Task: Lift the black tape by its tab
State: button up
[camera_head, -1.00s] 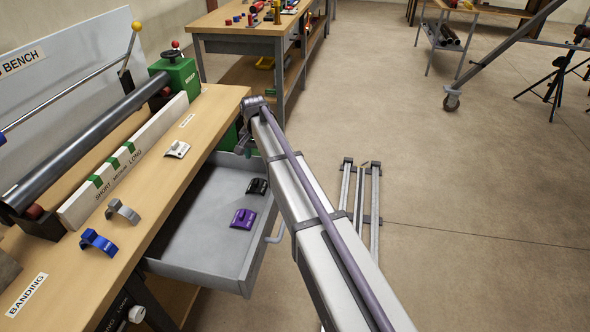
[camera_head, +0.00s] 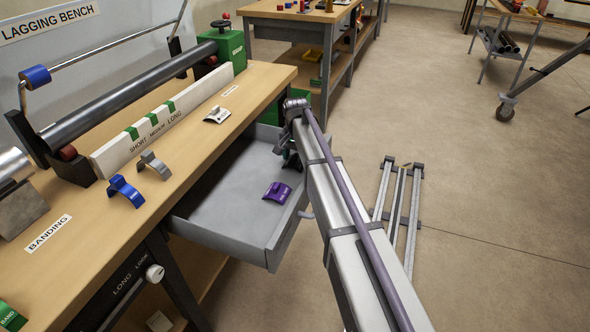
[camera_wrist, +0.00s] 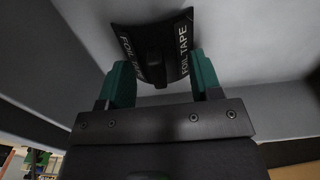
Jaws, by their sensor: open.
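The black tape (camera_wrist: 146,40) is a curved black piece marked FOIL TAPE, with a raised tab (camera_wrist: 154,68) at its middle. In the wrist view it lies on the grey drawer floor, just beyond my gripper (camera_wrist: 161,78). My gripper's two green fingers are open, one on each side of the tab; I cannot tell if they touch the tape. In the head view my gripper (camera_head: 290,160) is in the open drawer (camera_head: 225,210), mostly behind my arm, and the black tape is hidden or too unclear to make out.
A purple piece (camera_head: 277,191) lies in the drawer near my gripper. The drawer walls stand close around it. On the bench (camera_head: 160,190) are a blue clip (camera_head: 125,190), a grey clip (camera_head: 154,164) and a white piece (camera_head: 217,115). The drawer's left part is clear.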

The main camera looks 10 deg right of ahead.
aim_at(296, 154)
jog(key=shift+r, duration=0.15)
grip_shut()
dwell(0.4)
jog(key=shift+r, duration=0.15)
notch_tip(296, 154, up, 10)
jog(key=p, duration=1)
